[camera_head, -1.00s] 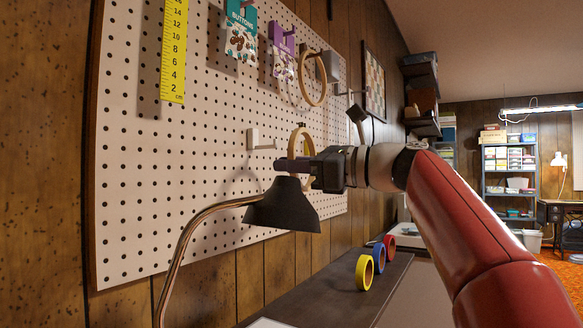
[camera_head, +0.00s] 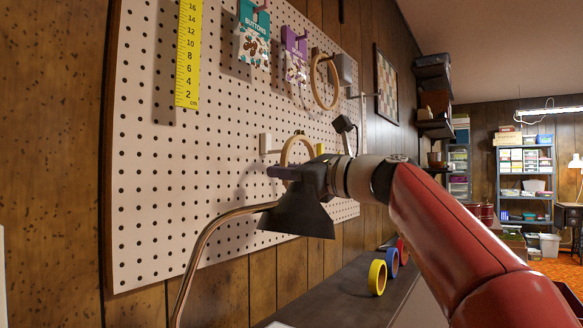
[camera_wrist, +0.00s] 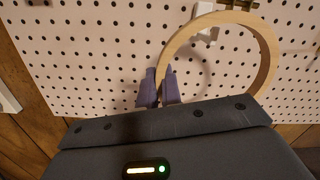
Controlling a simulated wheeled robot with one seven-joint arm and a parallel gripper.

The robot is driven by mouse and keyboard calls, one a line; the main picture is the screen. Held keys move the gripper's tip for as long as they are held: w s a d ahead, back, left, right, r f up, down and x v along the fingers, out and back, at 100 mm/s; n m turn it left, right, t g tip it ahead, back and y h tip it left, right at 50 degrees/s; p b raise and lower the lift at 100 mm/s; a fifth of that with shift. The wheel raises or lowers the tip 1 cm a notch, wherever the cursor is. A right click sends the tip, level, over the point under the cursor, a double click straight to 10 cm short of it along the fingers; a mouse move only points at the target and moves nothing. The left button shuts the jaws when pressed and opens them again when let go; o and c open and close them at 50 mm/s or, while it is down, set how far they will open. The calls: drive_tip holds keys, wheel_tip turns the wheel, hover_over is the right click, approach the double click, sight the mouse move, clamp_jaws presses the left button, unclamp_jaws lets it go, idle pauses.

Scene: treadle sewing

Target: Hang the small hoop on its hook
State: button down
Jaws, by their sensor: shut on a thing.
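My gripper (camera_wrist: 159,88) is shut on the small wooden hoop (camera_wrist: 270,62), holding it by its lower left rim in front of the pegboard. The hoop stands upright with its brass screw at the top. In the head view the hoop (camera_head: 286,153) is just right of a white hook (camera_head: 265,143) on the pegboard. In the wrist view the white hook (camera_wrist: 207,36) shows through the upper part of the ring. I cannot tell whether the hoop touches it. In the head view my gripper (camera_head: 283,173) is partly hidden behind the lamp shade.
A dark lamp shade (camera_head: 300,215) on a curved brass arm (camera_head: 212,240) stands close below my gripper. A larger hoop (camera_head: 316,82), button packs (camera_head: 254,45) and a yellow ruler (camera_head: 188,55) hang higher on the pegboard (camera_head: 150,200). Tape rolls (camera_head: 377,278) stand on the shelf below.

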drive_tip(key=shift+f+p+x, duration=0.15)
drive_tip(key=shift+p+x, duration=0.55)
drive_tip(key=shift+x, duration=0.7)
drive_tip(key=shift+f+p+x, duration=0.1)
drive_tip(key=shift+p+x, duration=0.55)
drive_tip(key=shift+x, duration=0.75)
drive_tip(key=shift+f+b, duration=0.6)
drive_tip(key=shift+f, duration=0.25)
drive_tip(key=c, duration=1.5)
unclamp_jaws()
drive_tip(key=b, duration=0.2)
approach(245, 178)
drive_tip(key=shift+v, duration=0.85)
drive_tip(key=shift+d, duration=0.1)
